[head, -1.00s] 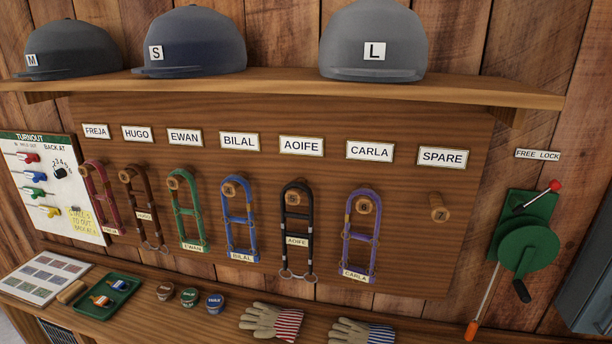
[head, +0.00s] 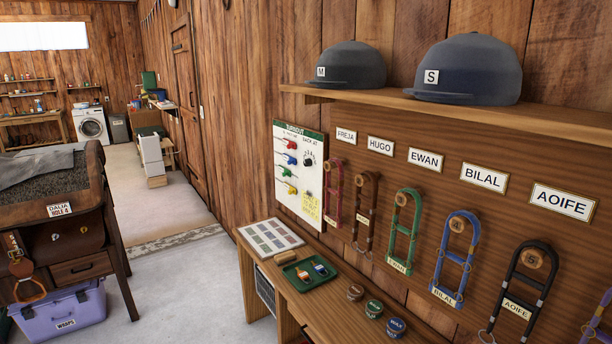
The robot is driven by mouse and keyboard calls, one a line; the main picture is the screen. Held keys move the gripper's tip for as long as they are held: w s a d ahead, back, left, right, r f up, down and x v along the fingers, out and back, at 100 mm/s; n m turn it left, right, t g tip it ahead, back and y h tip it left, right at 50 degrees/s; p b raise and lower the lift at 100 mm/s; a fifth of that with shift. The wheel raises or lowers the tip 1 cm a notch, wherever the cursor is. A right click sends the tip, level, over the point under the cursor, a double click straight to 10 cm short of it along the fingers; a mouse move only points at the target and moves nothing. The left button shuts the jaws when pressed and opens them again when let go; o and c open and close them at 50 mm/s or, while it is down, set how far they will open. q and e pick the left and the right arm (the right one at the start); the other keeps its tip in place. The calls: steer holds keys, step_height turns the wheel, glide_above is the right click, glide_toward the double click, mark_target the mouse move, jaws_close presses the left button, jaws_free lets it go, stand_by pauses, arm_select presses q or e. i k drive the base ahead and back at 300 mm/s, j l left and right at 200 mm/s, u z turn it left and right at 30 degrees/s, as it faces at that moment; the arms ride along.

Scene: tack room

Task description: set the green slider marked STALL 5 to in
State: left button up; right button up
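The white turnout board (head: 300,170) hangs on the wall at the middle of the head view, left of the rack of halters. It bears a column of coloured sliders: red, blue, green and yellow. The green slider (head: 288,172) is third from the top, on a short horizontal track. Its label is too small to read, so I cannot tell whether it is the one marked STALL 5 or which end it sits at. A dark dial (head: 308,160) is right of the sliders. Neither of my grippers is in view.
A wooden bench (head: 326,293) below the board holds a green tray (head: 310,274), a picture sheet (head: 270,237) and several small tins. A shelf (head: 400,98) with caps juts out above. A saddle stand (head: 85,225) and purple box (head: 62,313) stand left. Pale floor between is clear.

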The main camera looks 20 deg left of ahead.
mark_target(282, 171)
steer(key=i+j+z, duration=0.2)
steer(key=i+j, duration=0.15)
steer(key=j, duration=0.25)
steer(key=i+j+z, duration=0.1)
steer(key=j, duration=0.25)
steer(key=i+j, duration=0.2)
steer(key=j, duration=0.15)
steer(key=i+j+z, duration=0.15)
steer(key=j, duration=0.15)
steer(key=i+j+z, duration=0.1)
steer(key=j, duration=0.25)
steer(key=i+j+z, duration=0.1)
steer(key=j, duration=0.3)
steer(key=i, duration=0.05)
